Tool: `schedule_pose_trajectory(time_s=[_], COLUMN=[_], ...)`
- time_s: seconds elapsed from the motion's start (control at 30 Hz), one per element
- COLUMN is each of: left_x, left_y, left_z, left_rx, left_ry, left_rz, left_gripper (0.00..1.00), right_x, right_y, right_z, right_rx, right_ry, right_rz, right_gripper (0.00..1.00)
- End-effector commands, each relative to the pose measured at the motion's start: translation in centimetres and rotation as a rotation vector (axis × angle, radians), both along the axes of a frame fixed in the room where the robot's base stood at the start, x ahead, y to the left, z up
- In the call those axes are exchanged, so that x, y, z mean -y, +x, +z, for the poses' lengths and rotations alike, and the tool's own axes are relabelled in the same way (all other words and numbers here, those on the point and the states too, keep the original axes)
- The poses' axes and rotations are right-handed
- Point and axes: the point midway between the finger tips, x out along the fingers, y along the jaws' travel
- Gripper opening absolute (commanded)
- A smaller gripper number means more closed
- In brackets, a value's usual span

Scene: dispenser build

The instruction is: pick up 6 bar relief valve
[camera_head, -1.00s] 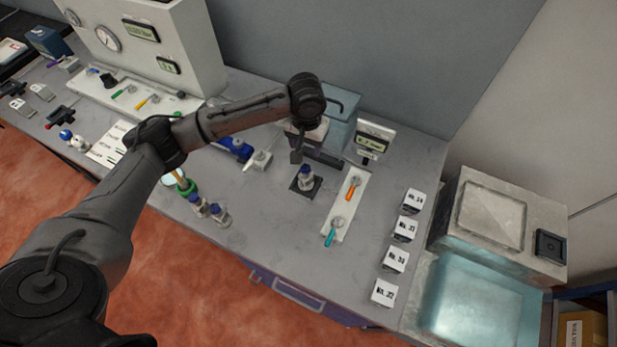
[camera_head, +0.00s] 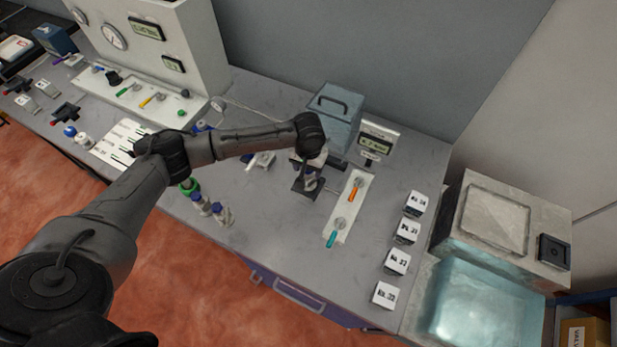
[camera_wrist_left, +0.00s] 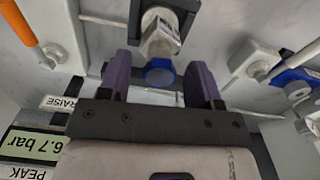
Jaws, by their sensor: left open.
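A small metal valve (camera_wrist_left: 160,35) with a blue cap and a label stands in a dark square stand. In the head view this valve (camera_head: 311,184) is partly hidden under my left gripper. I cannot read a rating on its label. My left gripper (camera_wrist_left: 160,72) is open, with its purple fingers either side of the blue cap and nothing clamped. In the head view the left gripper (camera_head: 308,163) is just above the stand. Two similar blue-capped valves (camera_head: 221,214) stand near the bench's front edge. My right gripper is not in view.
A display (camera_wrist_left: 32,146) reading 6.7 bar stands close to the gripper. A white panel with orange and teal levers (camera_head: 347,208) lies right of the stand. A blue-grey box (camera_head: 335,115) is behind. Several numbered white blocks (camera_head: 397,262) line the right side.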

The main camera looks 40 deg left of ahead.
Motion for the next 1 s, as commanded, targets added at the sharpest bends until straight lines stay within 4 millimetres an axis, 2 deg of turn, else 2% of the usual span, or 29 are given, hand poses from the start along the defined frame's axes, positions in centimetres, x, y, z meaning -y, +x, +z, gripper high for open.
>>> schedule_pose_trajectory(time_s=[0.2, 0.5, 1.0], left_x=[0.0, 0.0, 0.0], left_y=[0.0, 0.0, 0.0], left_z=[-2.1, -2.3, -2.2], left_rx=[0.001, 0.001, 0.002], left_ry=[0.0, 0.0, 0.0], left_rz=[-0.001, -0.001, -0.001], left_gripper=[0.58, 0.58, 0.13], right_x=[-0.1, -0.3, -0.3], right_y=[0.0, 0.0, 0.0], right_z=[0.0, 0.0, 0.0], right_rx=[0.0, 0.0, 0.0], right_ry=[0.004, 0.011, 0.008], right_rz=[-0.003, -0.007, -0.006], right_gripper=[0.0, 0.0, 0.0])
